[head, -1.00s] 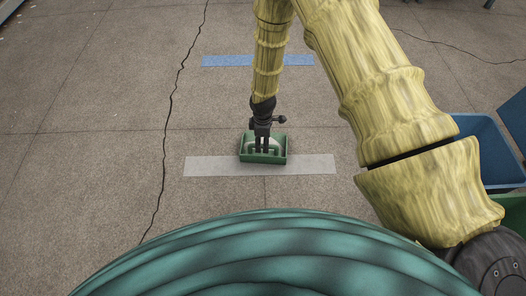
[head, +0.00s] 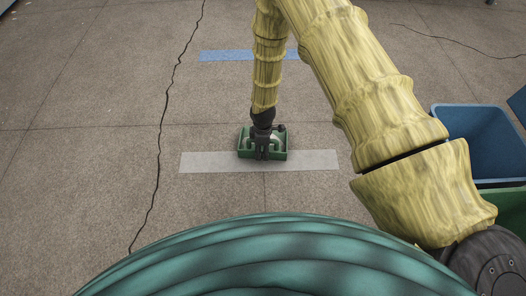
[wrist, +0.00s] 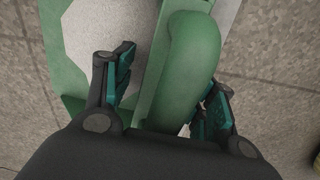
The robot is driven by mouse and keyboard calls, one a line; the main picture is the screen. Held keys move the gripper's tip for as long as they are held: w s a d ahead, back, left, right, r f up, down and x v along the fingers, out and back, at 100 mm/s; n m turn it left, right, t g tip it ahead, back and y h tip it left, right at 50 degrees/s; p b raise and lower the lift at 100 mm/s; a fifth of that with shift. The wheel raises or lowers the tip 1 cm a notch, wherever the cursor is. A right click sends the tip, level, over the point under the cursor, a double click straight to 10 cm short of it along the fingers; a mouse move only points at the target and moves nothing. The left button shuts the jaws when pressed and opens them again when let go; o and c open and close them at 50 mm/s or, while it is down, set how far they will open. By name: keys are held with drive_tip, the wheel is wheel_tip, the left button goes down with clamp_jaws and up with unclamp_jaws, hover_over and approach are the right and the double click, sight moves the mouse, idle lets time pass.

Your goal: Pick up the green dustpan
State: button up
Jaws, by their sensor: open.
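The green dustpan (head: 281,154) lies on the floor across the grey strip in the head view, with a light grey patch inside it. In the wrist view its thick rounded green handle (wrist: 190,70) runs up the middle, and its green edge (wrist: 62,55) shows at the left. My gripper (head: 261,155) is over the dustpan, pointing down. In the wrist view my gripper (wrist: 168,90) is open, with one finger on each side of the handle. I cannot tell whether either finger touches it. The handle's lower end is hidden behind the gripper body.
A light grey strip (head: 310,161) lies under the dustpan and a blue strip (head: 222,56) lies farther back. A blue bin (head: 478,140) and a green bin (head: 512,208) stand at the right. The cracked floor (head: 90,170) to the left is clear.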

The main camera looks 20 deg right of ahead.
clamp_jaws()
idle(0.3)
